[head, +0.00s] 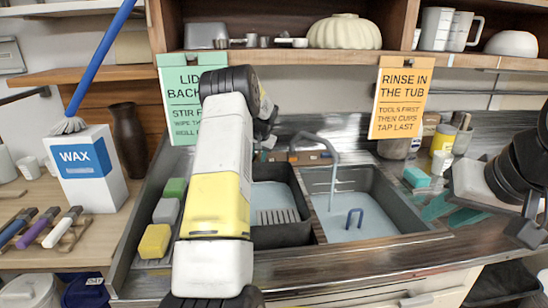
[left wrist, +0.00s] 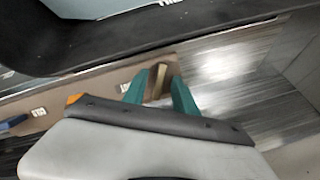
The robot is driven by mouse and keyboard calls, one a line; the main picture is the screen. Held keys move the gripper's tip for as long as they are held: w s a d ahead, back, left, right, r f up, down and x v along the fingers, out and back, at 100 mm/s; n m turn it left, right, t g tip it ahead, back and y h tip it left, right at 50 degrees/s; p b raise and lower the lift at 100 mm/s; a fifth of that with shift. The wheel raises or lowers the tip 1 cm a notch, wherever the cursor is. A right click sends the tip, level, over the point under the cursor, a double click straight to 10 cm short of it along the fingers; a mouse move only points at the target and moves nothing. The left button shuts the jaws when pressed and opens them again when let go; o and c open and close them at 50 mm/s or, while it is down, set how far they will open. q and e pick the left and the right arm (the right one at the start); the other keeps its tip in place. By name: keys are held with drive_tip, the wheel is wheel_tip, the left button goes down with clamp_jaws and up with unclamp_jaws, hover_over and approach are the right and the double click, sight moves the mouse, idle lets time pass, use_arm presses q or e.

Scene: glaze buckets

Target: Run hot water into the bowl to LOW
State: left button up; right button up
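The sink has a left basin (head: 262,236) and a right basin (head: 388,186), both holding pale blue water. A grey curved spout (head: 325,142) reaches over the right basin, and a thin pale streak like running water hangs below it. My left gripper (head: 265,130) is behind the sink, mostly hidden by my arm. In the left wrist view its teal fingers (left wrist: 158,92) are apart, with a brass-coloured handle (left wrist: 160,77) between them on a brown labelled strip (left wrist: 103,92). I cannot tell whether they touch it. My right gripper (head: 522,232) is at the right, its fingers unclear. No LOW mark is legible.
A blue U-shaped handle (head: 354,217) stands in the right basin. Green, grey and yellow sponges (head: 155,240) line the sink's left side. A WAX box (head: 87,168) stands further left. A white bowl (head: 511,44) is on the shelf. Teal items (head: 438,205) lie on the right counter.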

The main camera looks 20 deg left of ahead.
use_arm(q)
drive_tip(key=shift+w+f, duration=0.1)
drive_tip(key=shift+f, duration=0.15)
drive_tip(key=shift+c, duration=0.2)
clamp_jaws()
drive_tip(key=shift+m, duration=0.3)
drive_tip(key=m+y, duration=0.1)
drive_tip(key=m, duration=0.4)
drive_tip(key=m+t+y, duration=0.1)
drive_tip(key=m, duration=0.5)
drive_tip(key=shift+m, duration=0.3)
idle(0.4)
